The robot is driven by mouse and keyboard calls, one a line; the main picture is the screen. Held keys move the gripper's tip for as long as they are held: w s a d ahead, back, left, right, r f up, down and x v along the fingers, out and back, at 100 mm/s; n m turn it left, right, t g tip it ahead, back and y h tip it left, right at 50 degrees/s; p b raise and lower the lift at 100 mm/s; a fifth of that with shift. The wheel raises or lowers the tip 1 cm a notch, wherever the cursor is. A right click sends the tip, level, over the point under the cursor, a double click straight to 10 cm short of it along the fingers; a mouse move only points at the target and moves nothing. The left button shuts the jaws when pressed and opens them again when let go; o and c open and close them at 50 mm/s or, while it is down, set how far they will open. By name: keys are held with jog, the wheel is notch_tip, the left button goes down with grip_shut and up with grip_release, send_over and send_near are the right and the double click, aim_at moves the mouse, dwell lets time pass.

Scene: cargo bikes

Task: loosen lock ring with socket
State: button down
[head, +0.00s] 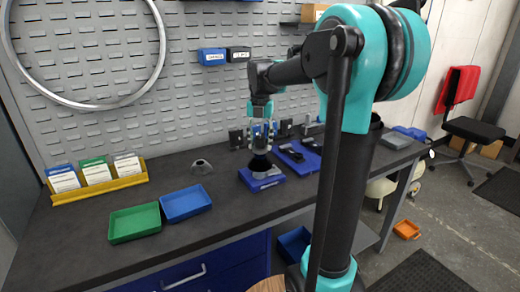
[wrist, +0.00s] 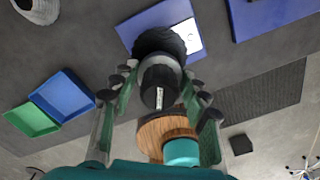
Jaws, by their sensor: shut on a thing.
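My gripper (head: 260,144) points down over a blue block (head: 265,184) with a white label on the bench. Its fingers are closed around a dark, round, stepped piece that looks like the socket (wrist: 160,82), with a grey band and a bright slot. Beyond it, a black part with a toothed edge (wrist: 160,41) sits over the blue block in the wrist view; it may be the lock ring's part. In the head view a black piece (head: 260,165) shows between the gripper and the block. Whether the socket touches the toothed part I cannot tell.
A second blue tray with dark items (head: 298,157) lies just right of the block. An empty blue tray (head: 186,204) and a green tray (head: 135,223) lie left, with a grey conical piece (head: 201,167) behind. Bare bench lies between.

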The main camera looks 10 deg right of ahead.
dwell(0.3)
jog(key=m, duration=0.5)
jog(key=shift+m, duration=0.4)
jog(key=m, duration=0.4)
jog(key=shift+m, duration=0.4)
jog(key=m, duration=0.5)
jog(key=shift+s+m, duration=0.1)
jog(key=shift+m, duration=0.3)
jog(key=m, duration=0.5)
jog(key=shift+f, duration=0.9)
